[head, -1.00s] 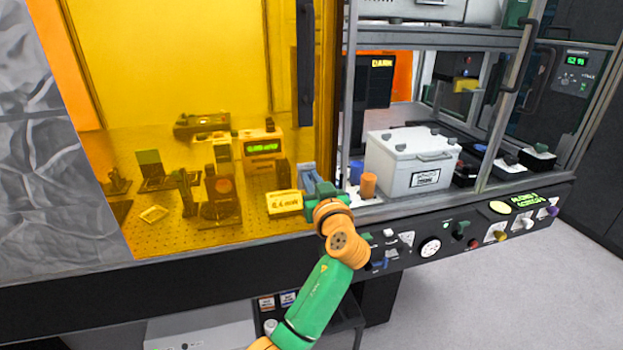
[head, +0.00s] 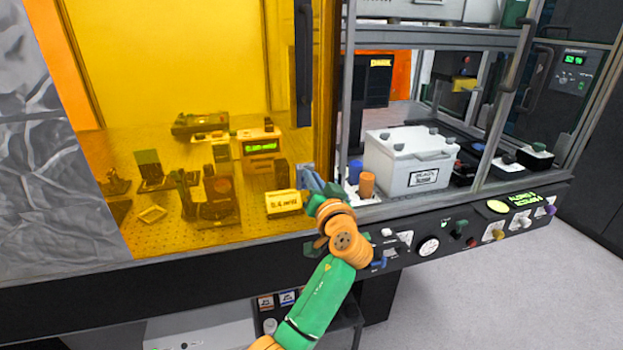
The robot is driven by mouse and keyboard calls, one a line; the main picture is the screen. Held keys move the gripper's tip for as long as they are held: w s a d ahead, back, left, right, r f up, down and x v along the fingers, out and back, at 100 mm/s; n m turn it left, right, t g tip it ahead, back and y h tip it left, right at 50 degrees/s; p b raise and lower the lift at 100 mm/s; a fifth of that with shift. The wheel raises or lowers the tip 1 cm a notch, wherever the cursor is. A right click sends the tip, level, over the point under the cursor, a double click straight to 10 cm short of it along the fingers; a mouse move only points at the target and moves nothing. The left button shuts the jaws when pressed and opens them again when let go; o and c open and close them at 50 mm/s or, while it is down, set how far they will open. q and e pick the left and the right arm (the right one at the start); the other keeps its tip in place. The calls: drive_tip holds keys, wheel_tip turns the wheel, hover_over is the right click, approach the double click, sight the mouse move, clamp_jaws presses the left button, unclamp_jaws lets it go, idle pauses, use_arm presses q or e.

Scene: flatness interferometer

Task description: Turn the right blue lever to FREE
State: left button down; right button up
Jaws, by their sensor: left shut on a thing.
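The blue lever (head: 309,178) shows at the lower right of the amber panel, beside a small yellow box. My left gripper (head: 319,198) is at this lever and shut on it. The orange wrist hides much of the gripper and the contact. The lever's end sticks out above the gripper and looks tilted. Whether it points at FREE cannot be read. My right gripper is not in view.
The amber panel (head: 200,60) covers the bench of instruments at left. A white case (head: 408,162) and an orange cylinder (head: 367,185) stand right of the gripper. A dark control strip (head: 460,232) with knobs runs along the front. The floor at right is clear.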

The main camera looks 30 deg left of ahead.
use_arm(q)
drive_tip(key=shift+w+d+f+m+p, duration=0.2)
drive_tip(key=shift+m+p, duration=0.45)
drive_tip(key=shift+m, duration=1.4)
drive_tip(key=shift+w+f+m+p, duration=0.1)
drive_tip(key=shift+f+m+p, duration=0.35)
drive_tip(key=shift+m, duration=1.55)
drive_tip(key=shift+w+d+f+m+p, duration=0.1)
drive_tip(key=shift+m+p, duration=0.7)
drive_tip(key=shift+m, duration=1.25)
drive_tip(key=c, duration=0.9)
unclamp_jaws()
drive_tip(key=shift+c, duration=0.2)
